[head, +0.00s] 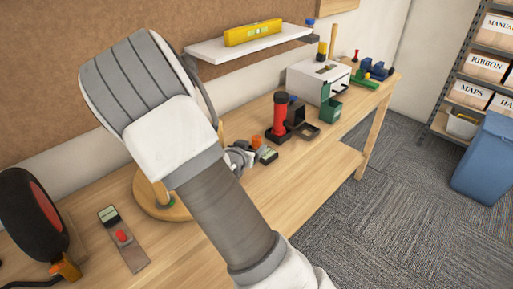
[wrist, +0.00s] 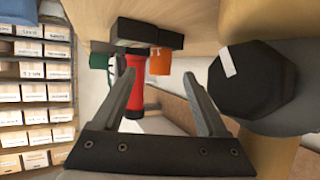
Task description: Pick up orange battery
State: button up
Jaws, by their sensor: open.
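The orange battery (wrist: 160,62) is a small orange block in the upper middle of the wrist view. In the head view it is a small orange shape (head: 257,142) on the workbench, just right of my arm. My gripper (wrist: 157,75) is open and empty. In the wrist view the battery appears between the two fingertips, nearer the right one, and beyond them; I see no contact. In the head view my gripper is mostly hidden behind my arm.
The wrist view is upside down. A red and black flashlight (head: 279,117) stands close to the battery, and a black faceted object (wrist: 258,82) fills the wrist view's right side. A white box (head: 318,80) and green bin (head: 331,110) stand farther along the bench (head: 215,265).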

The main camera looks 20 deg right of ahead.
aim_at(255, 141)
jog(key=x, duration=0.3)
jog(key=b+x, duration=0.1)
jog(key=x, duration=0.1)
jog(key=shift+w+d, duration=0.25)
jog(key=shift+w, duration=0.1)
jog(key=shift+r, duration=0.1)
grip_shut()
